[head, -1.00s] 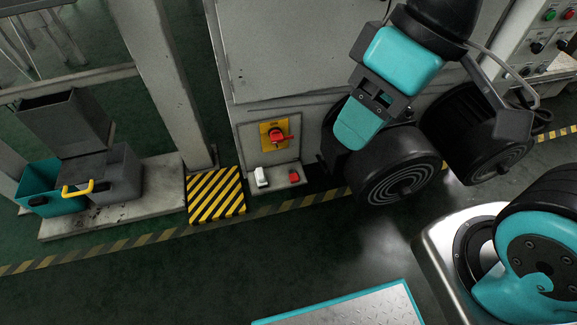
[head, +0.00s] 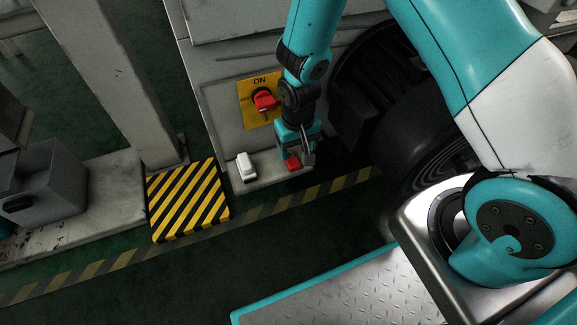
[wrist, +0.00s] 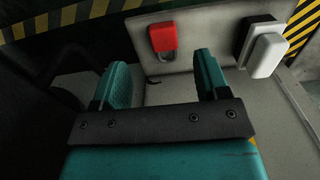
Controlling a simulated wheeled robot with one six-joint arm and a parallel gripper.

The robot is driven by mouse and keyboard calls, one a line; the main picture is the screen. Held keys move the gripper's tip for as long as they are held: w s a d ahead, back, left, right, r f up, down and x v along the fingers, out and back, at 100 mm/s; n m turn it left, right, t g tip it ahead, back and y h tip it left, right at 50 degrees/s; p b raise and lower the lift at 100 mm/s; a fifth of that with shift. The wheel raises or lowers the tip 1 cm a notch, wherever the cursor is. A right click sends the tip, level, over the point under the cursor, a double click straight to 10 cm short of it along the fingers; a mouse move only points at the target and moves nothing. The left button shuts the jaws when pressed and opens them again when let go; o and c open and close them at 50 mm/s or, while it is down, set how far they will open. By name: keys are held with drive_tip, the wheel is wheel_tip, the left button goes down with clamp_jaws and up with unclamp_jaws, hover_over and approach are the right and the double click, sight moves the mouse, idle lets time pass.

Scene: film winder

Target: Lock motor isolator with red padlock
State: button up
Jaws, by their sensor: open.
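The red padlock (head: 292,163) sits on the lower part of the grey panel, right of a white block. It also shows in the wrist view (wrist: 163,38), just beyond my fingertips and apart from them, a little left of centre between them. My gripper (head: 306,150) is beside the padlock in the head view. In the wrist view (wrist: 165,75) its two teal fingers are spread, with nothing between them. The motor isolator (head: 264,100) is a red rotary handle on a yellow plate marked ON, above the padlock. My arm stands close to its right side.
A white block (head: 246,167) is left of the padlock; it also shows in the wrist view (wrist: 266,55). Dark rollers (head: 400,130) stand close to the right of my arm. A yellow-black striped plate (head: 188,200) lies at left. The floor in front is clear.

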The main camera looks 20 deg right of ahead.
sight(295, 164)
drive_tip(key=shift+w+f, duration=0.1)
drive_tip(key=shift+w, duration=0.2)
wheel_tip(295, 164, down, 7)
drive_tip(key=b, duration=0.5)
drive_tip(key=shift+s+a, duration=0.1)
drive_tip(key=c, duration=1)
drive_tip(key=shift+r, duration=0.2)
drive_tip(key=shift+c, duration=0.2)
